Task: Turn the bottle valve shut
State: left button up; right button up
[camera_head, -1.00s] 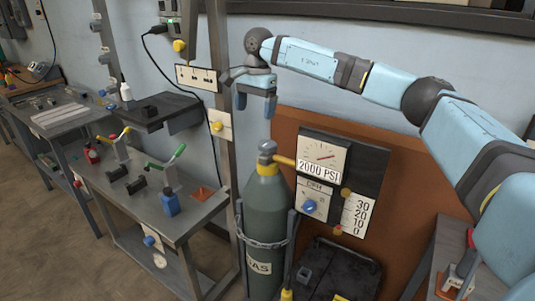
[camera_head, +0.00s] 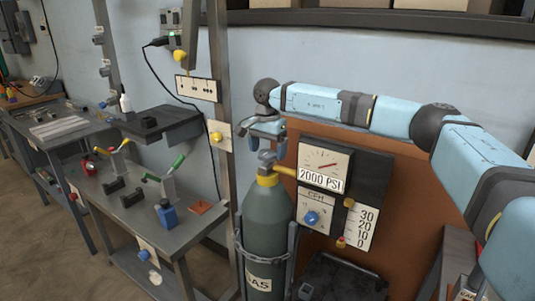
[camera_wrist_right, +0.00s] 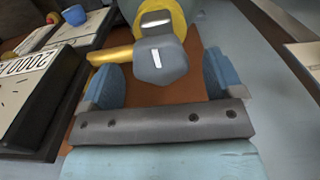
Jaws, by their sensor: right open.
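The grey bottle valve knob (camera_head: 266,157) sits on a yellow collar (camera_head: 268,179) on top of the dark green gas bottle (camera_head: 268,217). My right gripper (camera_head: 264,143) is directly above the valve, pointing down. In the right wrist view the faceted valve knob (camera_wrist_right: 161,60), with a white mark, lies between the two blue fingers of my open right gripper (camera_wrist_right: 161,76). There is a gap on each side; the fingers do not visibly grip it. The fingertip height against the knob is hard to tell. My left gripper is not in view.
A yellow pipe (camera_head: 285,171) runs from the valve to a gauge (camera_head: 323,165) reading 2000 PSI, close beside the gripper. A flow panel with a blue knob (camera_head: 312,218) is below. A grey post (camera_head: 223,110) stands left; a workbench (camera_head: 140,215) is further left.

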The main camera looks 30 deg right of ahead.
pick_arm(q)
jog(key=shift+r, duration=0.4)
pick_arm(e)
jog(key=shift+f, duration=0.3)
jog(key=c, duration=0.9)
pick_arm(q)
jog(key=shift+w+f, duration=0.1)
pick_arm(e)
jog(key=shift+c, duration=0.2)
jog(key=shift+r, duration=0.1)
